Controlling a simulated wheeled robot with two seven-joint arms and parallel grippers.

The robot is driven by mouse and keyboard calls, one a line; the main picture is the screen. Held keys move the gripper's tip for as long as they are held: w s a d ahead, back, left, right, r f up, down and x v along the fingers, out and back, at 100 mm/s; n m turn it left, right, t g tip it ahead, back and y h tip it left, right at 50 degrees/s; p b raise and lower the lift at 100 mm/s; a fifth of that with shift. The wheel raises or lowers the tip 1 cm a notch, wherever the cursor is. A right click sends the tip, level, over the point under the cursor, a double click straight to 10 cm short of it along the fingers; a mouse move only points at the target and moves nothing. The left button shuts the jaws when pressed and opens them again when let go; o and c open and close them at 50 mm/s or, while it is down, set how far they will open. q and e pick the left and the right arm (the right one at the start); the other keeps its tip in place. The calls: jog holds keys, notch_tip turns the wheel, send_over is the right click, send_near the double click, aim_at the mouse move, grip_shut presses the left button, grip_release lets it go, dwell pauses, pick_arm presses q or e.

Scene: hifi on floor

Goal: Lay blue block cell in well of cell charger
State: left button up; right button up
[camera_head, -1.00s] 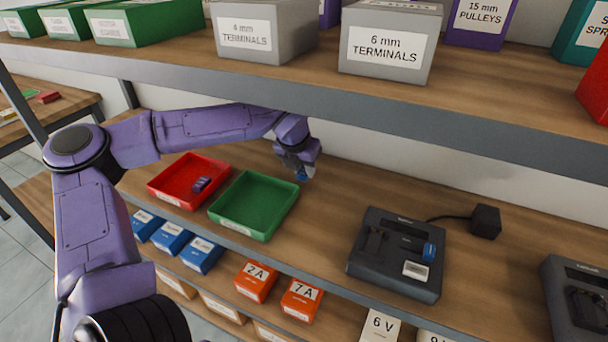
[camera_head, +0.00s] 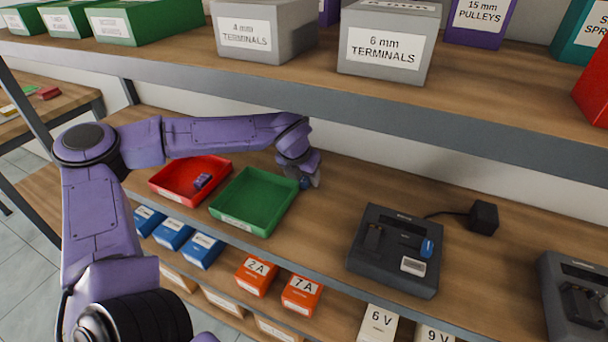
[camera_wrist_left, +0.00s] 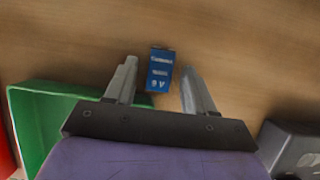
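The blue block cell (camera_wrist_left: 160,70), with white lettering reading 9 V, lies on the wooden shelf between the fingers of my left gripper (camera_wrist_left: 159,80). The fingers are open, with a gap on each side of the cell. In the head view my left gripper (camera_head: 306,181) is low over the shelf just right of the green tray, and mostly hides the cell (camera_head: 304,184). The dark cell charger (camera_head: 394,282) stands further right, with a blue piece (camera_head: 427,248) on its right side and a pale label. My right gripper is not in view.
A green tray (camera_head: 226,221) is empty; a red tray (camera_head: 163,190) holds a small purple-blue item (camera_head: 203,181). A black power adapter (camera_head: 484,217) is cabled to the charger. Another dark device (camera_head: 560,300) stands far right. An upper shelf (camera_head: 330,110) with boxes overhangs the arm.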

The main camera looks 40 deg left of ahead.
aim_at(300, 192)
pick_arm(q)
jog(key=b+v, duration=0.1)
jog(key=v, duration=0.6)
jog(key=shift+s+r, duration=0.15)
jog(key=shift+r, duration=0.2)
